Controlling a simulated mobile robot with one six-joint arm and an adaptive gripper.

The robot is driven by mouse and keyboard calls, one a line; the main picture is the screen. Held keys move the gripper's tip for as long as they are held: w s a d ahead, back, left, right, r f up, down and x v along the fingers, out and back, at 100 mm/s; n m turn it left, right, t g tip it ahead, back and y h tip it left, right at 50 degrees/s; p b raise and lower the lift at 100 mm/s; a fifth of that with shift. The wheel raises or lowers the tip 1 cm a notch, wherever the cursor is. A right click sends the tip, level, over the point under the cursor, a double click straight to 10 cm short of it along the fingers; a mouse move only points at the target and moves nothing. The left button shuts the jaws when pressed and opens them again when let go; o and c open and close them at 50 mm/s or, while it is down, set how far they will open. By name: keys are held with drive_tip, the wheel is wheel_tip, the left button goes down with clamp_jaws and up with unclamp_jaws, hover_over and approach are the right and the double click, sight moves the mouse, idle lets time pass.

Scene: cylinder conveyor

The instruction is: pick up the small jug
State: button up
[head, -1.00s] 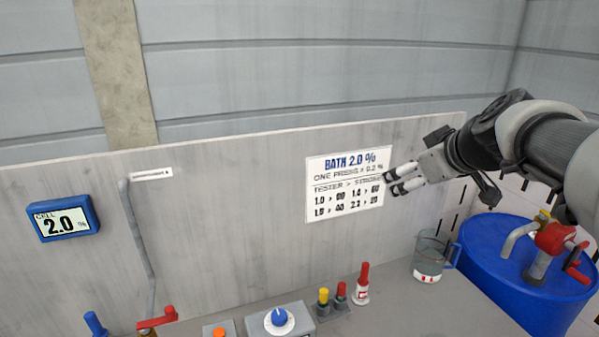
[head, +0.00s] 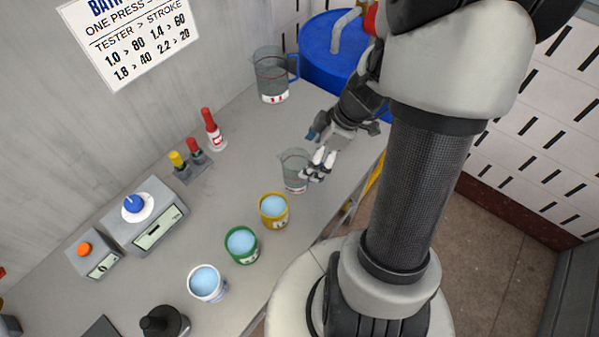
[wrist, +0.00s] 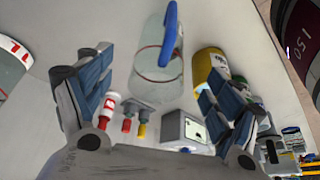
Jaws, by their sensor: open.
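The small jug (head: 293,172), clear and upright, stands on the grey bench near its front edge in the head view. In the wrist view the small jug (wrist: 155,84) shows between and beyond my fingers, its blue handle toward the camera. My gripper (head: 318,166) is open, just to the right of the jug in the head view and partly covering its right side. In the wrist view the two fingers of my gripper (wrist: 158,78) are spread apart with nothing held. I cannot tell whether a finger touches the jug.
A larger jug (head: 270,78) with a blue handle stands behind, by a blue drum (head: 325,62). Yellow (head: 274,212), green (head: 241,246) and white (head: 206,285) cups of blue liquid stand in front. A red-capped bottle (head: 213,130) stands by the wall.

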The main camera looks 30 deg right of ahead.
drive_tip(key=b+x, duration=0.3)
drive_tip(key=x, duration=0.7)
drive_tip(key=shift+s+d+f, duration=0.15)
drive_tip(key=shift+c, duration=0.4)
drive_tip(key=c, duration=0.9)
drive_tip(key=shift+o, duration=0.2)
